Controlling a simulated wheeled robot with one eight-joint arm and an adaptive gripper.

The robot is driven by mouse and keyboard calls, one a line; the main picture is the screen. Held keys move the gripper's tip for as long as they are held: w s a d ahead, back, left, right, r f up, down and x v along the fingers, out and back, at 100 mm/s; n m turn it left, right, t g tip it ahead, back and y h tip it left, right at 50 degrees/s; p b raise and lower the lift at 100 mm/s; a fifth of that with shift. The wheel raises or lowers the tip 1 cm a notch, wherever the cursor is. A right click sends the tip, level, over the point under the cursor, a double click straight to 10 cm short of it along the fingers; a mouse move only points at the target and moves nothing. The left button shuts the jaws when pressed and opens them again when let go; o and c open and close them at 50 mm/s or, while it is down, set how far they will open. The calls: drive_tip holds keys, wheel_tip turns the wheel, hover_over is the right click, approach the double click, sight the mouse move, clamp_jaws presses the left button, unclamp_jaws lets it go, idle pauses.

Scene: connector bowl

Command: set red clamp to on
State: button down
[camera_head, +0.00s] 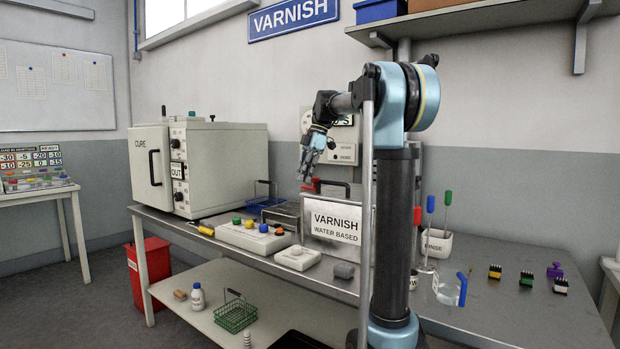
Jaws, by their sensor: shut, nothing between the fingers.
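A small red part, which looks like the red clamp (314,184), shows at the top left of the metal tank (308,212) labelled "VARNISH WATER BASED". A dark bar (338,187) runs from it along the tank's top. My gripper (302,177) points down just left of the red part, its fingers shut and empty. It is very near the red part; I cannot tell whether they touch. The clamp's setting is too small to read.
A large CURE oven (235,160) stands at the left of the bench. Control boxes with coloured knobs (250,238) sit in front of it. Brushes in a RINSE holder (440,243) and several small connectors (526,279) are at the right. Bare bench top lies at the front right.

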drive_tip(key=w+a+v, duration=0.1)
drive_tip(key=v, duration=0.8)
drive_tip(key=s+a+t+h, duration=0.1)
drive_tip(key=a+t+h, duration=0.2)
drive_tip(key=a+h, duration=0.55)
drive_tip(key=shift+y, duration=0.45)
drive_tip(key=x, duration=0.3)
drive_tip(key=d+x, duration=0.1)
drive_tip(key=x, duration=0.3)
drive_tip(key=w+d+r+x, duration=0.1)
drive_tip(key=x, duration=0.3)
drive_tip(key=shift+d+f, duration=0.15)
drive_tip(key=shift+d, duration=0.05)
drive_tip(key=shift+n, duration=0.3)
